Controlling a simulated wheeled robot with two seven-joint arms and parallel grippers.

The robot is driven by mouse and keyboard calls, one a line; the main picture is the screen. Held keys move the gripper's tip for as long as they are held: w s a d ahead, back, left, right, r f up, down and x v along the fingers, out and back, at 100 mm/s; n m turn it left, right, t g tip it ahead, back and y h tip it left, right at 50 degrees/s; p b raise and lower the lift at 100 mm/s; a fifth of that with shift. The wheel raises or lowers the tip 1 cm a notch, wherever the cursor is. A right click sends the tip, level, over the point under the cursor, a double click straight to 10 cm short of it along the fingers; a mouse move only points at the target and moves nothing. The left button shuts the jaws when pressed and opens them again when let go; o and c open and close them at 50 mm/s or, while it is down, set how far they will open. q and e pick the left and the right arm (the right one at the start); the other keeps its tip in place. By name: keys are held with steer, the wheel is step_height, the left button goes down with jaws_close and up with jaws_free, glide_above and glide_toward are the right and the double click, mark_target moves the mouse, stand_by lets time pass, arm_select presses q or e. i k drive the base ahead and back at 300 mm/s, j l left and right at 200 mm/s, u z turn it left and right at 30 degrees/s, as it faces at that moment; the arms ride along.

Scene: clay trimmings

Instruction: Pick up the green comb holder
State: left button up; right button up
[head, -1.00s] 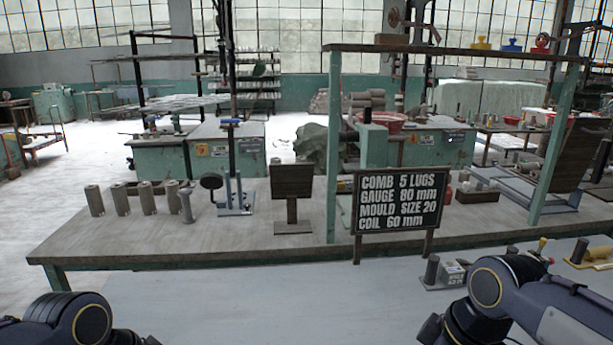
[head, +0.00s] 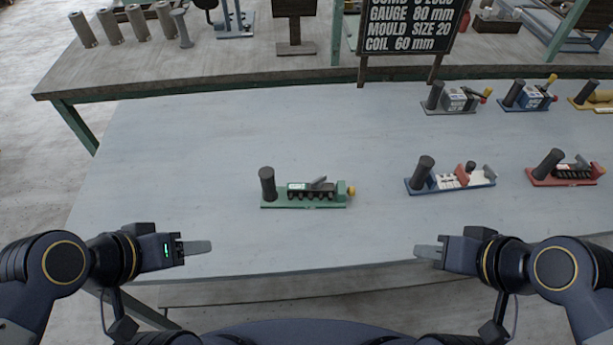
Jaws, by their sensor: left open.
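The green comb holder (head: 277,204) lies on the pale grey table near the middle of the head view. It has a dark upright cylinder at its left end, a row of dark lugs with a small label in the middle, and a yellow knob at its right end. My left gripper (head: 208,247) is open and empty, to the left of the holder and nearer to me. My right gripper (head: 418,251) is to the right of the holder and nearer to me. Its fingers show side-on, so its opening is hidden. Neither gripper touches the holder.
A blue holder (head: 430,187) and a red holder (head: 562,182) lie to the right. Behind them are a grey holder (head: 450,110), another blue holder (head: 525,107) and a yellow holder (head: 593,99). A dark sign (head: 412,28) stands behind. The table (head: 170,150) is clear left of the green holder.

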mark_target(295, 194)
steer(key=l+u, duration=0.25)
steer(key=l, duration=0.25)
steer(key=k+l+u, duration=0.2)
steer(key=l, duration=0.25)
steer(key=l+u, duration=0.25)
steer(key=l, duration=0.25)
